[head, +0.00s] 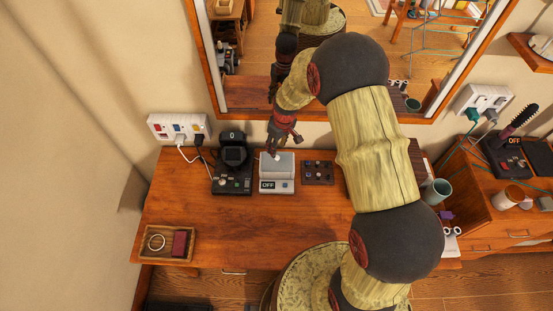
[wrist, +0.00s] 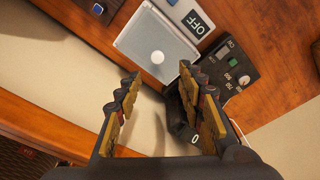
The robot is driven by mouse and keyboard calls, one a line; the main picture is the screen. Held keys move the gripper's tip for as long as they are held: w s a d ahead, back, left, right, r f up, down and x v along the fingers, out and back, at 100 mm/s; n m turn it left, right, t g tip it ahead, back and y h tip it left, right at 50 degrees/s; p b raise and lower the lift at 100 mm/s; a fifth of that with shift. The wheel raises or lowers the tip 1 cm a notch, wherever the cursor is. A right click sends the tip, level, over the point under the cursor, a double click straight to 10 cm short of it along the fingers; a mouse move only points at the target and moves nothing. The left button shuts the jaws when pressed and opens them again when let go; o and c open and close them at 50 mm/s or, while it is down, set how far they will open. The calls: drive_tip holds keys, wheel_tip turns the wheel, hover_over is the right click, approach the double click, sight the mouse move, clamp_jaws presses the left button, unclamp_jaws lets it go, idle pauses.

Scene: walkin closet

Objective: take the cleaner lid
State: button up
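The cleaner is a light grey box with an OFF display, on the wooden desk. Its lid (head: 284,164) is a flat grey plate on top of the box, and it looks shut. In the wrist view the lid (wrist: 150,36) has a round pale knob (wrist: 157,57) near the edge closest to my fingers. My gripper (head: 275,153) hangs over the back of the cleaner. In the wrist view my gripper (wrist: 158,78) is open, with nothing between its fingers, and the knob lies just beyond the fingertips. Whether a finger touches the lid cannot be told.
A black device (head: 232,173) with a dark upright part stands close left of the cleaner; that part is near one finger. A dark panel with knobs (head: 317,172) lies right. The mirror (head: 340,112) and wall are behind. A wooden tray (head: 150,255) sits front left; the desk front is clear.

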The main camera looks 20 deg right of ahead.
sight(277, 157)
drive_tip(key=shift+w+f, duration=0.15)
drive_tip(key=shift+f, duration=0.45)
drive_tip(key=shift+w+f, duration=0.15)
drive_tip(key=shift+f, duration=0.45)
drive_tip(key=shift+s+f, duration=0.15)
drive_tip(key=shift+f, duration=0.35)
wheel_tip(277, 157, down, 4)
drive_tip(key=shift+d+f, duration=0.1)
drive_tip(key=shift+f, duration=0.05)
drive_tip(key=c, duration=0.3)
clamp_jaws()
